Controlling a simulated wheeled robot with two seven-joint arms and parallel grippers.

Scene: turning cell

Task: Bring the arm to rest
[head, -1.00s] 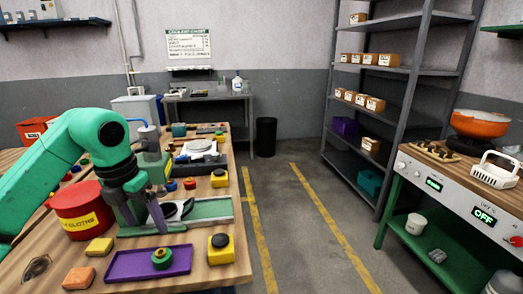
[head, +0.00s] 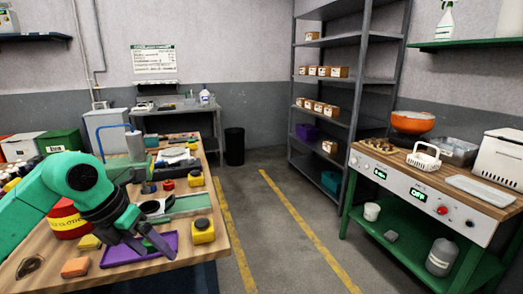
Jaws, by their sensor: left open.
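My left arm, green, comes in from the left, bent at the elbow. Its dark gripper (head: 156,251) hangs over the purple tray (head: 116,259) near the front of the wooden workbench. The two fingers are spread apart and I see nothing between them. The gripper hides part of the tray, and the green knob that lay there does not show. My right gripper is not in view.
A yellow block with a black top (head: 203,231), an orange block (head: 76,267) and a red tin (head: 68,222) stand near the arm. A grey shelf rack (head: 297,125) and a counter (head: 425,180) are to the right. The floor between is clear.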

